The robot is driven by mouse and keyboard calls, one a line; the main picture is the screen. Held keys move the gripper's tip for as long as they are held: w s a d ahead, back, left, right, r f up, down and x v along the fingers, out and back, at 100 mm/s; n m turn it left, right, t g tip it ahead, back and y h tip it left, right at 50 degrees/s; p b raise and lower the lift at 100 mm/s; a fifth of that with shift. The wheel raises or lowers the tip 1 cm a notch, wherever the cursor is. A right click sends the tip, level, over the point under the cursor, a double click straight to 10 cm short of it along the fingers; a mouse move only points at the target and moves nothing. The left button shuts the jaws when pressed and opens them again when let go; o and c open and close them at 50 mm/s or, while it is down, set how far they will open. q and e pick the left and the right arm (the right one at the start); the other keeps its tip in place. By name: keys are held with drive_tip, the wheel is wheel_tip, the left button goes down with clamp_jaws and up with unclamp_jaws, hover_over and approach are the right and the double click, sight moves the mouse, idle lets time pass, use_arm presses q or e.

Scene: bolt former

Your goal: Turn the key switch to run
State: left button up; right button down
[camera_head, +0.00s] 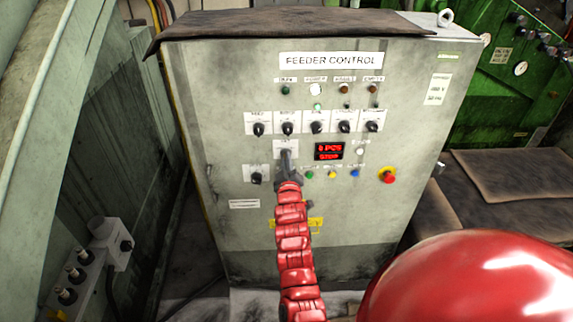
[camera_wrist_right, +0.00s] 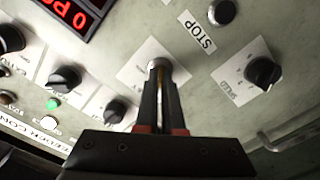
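The key switch (camera_wrist_right: 157,63) is a small round metal part on a white label plate in the middle of the feeder control panel (camera_head: 230,90). My right gripper (camera_head: 287,155) reaches up to it from below. In the right wrist view, the fingertips (camera_wrist_right: 160,72) meet at the switch, with only a narrow gap between the dark fingers. They look shut on its key, but the key itself is hidden between them, and its position cannot be read. My left gripper is not in view.
Black selector knobs (camera_head: 288,128) stand in a row above, with another knob (camera_head: 256,178) to the lower left. A red-lit display (camera_head: 329,151) sits just right. Coloured buttons (camera_head: 332,174) and a red emergency stop (camera_head: 387,175) are lower right. Green machinery (camera_head: 505,100) stands behind.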

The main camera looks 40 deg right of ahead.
drive_tip(key=m+b, duration=1.2)
drive_tip(key=m, duration=0.4)
drive_tip(key=shift+b, duration=0.4)
drive_tip(key=shift+m, duration=0.4)
drive_tip(key=c, duration=1)
unclamp_jaws()
drive_tip(key=shift+c, duration=0.2)
drive_tip(key=shift+s+a, duration=0.1)
